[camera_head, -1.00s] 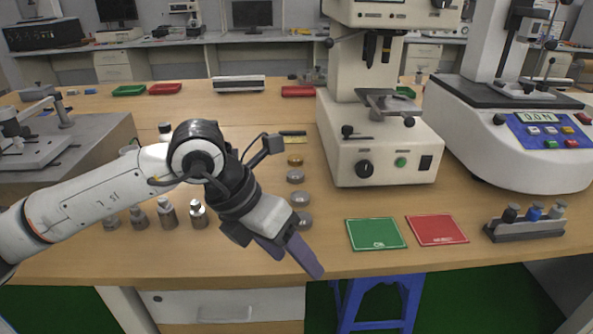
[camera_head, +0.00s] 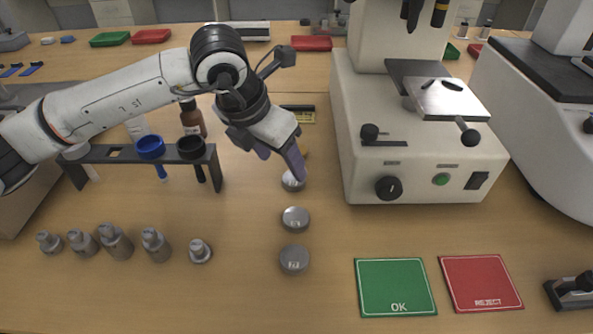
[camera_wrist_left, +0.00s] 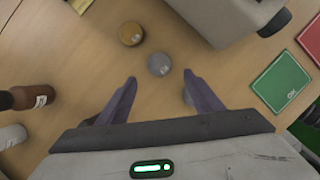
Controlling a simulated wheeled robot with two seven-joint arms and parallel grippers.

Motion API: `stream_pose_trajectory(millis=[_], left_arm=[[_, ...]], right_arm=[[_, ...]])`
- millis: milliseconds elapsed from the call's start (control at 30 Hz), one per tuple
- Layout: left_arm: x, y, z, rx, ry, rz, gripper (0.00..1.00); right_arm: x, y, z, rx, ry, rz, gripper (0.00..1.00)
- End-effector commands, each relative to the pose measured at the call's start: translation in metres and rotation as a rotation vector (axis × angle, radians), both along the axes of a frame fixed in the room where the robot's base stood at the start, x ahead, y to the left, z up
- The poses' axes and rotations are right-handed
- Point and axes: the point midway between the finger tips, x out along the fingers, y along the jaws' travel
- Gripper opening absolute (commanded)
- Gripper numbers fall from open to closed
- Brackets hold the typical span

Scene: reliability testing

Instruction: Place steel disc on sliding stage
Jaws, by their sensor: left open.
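Grey steel discs lie in a column on the table: the nearest disc (camera_head: 294,259), a middle disc (camera_head: 295,218) and a far disc (camera_head: 293,182), partly covered by my left gripper (camera_head: 284,168). My left gripper is open and empty, fingers pointing down above the far disc. In the left wrist view, a grey disc (camera_wrist_left: 160,64) lies just ahead of the gap between the open fingertips (camera_wrist_left: 159,79), with a brass-coloured disc (camera_wrist_left: 131,33) beyond it. The bright metal stage plate (camera_head: 448,99) sits on the white machine and looks empty. My right gripper is not in view.
The white machine (camera_head: 420,160) stands right of the discs. A green OK mat (camera_head: 395,285) and a red REJECT mat (camera_head: 481,282) lie in front. A dark rack (camera_head: 110,153) and several metal weights (camera_head: 115,241) stand left. A brown bottle (camera_head: 192,118) is behind my arm.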

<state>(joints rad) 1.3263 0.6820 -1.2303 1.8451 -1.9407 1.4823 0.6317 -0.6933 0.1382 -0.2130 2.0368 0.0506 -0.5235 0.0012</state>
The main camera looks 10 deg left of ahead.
Motion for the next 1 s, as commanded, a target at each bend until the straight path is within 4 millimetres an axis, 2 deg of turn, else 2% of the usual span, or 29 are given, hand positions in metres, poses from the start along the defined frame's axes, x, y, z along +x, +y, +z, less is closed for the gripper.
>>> stream_pose_trajectory(millis=[167,267,600,867,1000], left_arm=[[0.007,-0.004,-0.018,-0.001,0.000,0.000,0.60],[0.010,-0.005,-0.024,0.000,0.000,0.000,0.60],[0.030,-0.014,-0.063,-0.001,0.000,0.000,0.60],[0.031,-0.014,-0.066,-0.002,-0.001,0.000,0.60],[0.031,-0.014,-0.066,-0.001,0.000,0.000,0.40]], right_arm=[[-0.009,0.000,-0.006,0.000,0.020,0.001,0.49],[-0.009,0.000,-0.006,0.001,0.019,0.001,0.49],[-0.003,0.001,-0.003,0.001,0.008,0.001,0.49],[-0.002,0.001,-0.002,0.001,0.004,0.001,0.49],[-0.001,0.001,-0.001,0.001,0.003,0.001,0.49]])
